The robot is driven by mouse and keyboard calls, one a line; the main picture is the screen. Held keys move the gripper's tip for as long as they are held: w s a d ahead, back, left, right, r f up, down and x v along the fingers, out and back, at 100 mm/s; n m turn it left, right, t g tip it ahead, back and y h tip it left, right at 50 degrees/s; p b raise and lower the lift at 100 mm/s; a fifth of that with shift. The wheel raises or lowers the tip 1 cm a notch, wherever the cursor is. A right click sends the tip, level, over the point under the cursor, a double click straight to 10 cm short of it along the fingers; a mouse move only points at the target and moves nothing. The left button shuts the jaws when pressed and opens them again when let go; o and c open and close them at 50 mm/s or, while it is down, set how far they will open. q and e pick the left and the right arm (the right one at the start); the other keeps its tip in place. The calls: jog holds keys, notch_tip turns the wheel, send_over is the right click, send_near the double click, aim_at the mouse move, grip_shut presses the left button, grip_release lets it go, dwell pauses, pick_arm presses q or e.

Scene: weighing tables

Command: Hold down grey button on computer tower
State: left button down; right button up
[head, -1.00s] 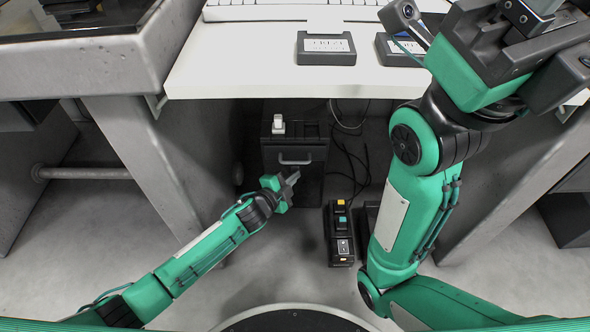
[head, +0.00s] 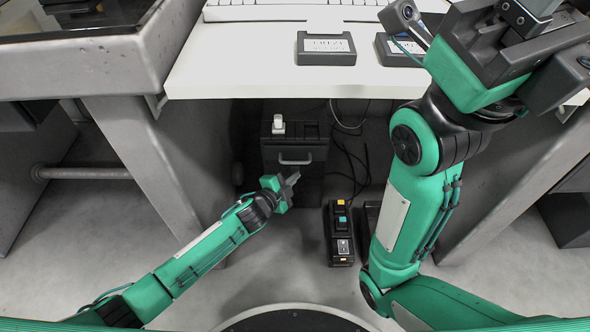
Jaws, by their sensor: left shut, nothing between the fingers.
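A dark computer tower (head: 311,155) stands under the white desk, with a pale handle (head: 295,158) on its face and a small white object (head: 278,124) on top. I cannot make out a grey button on it; my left gripper hides part of its lower front. My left gripper (head: 291,181) is shut and empty, its tips at or just in front of the tower's lower face. I cannot tell whether they touch it. My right gripper (head: 530,14) is at the top right, above the desk and partly cut off; its fingers do not show clearly.
A narrow black box (head: 341,252) with orange and teal buttons stands on the floor right of my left gripper. Dark cables hang behind it. The white desk (head: 240,70) overhangs the tower and carries a keyboard (head: 290,13) and two black labelled boxes. Grey supports flank the space.

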pick_arm(q)
jog(key=shift+s, duration=0.1)
jog(key=shift+s+p, duration=0.4)
jog(key=shift+s, duration=0.25)
jog(key=s+p, duration=0.2)
jog(key=s, duration=0.3)
dwell(0.5)
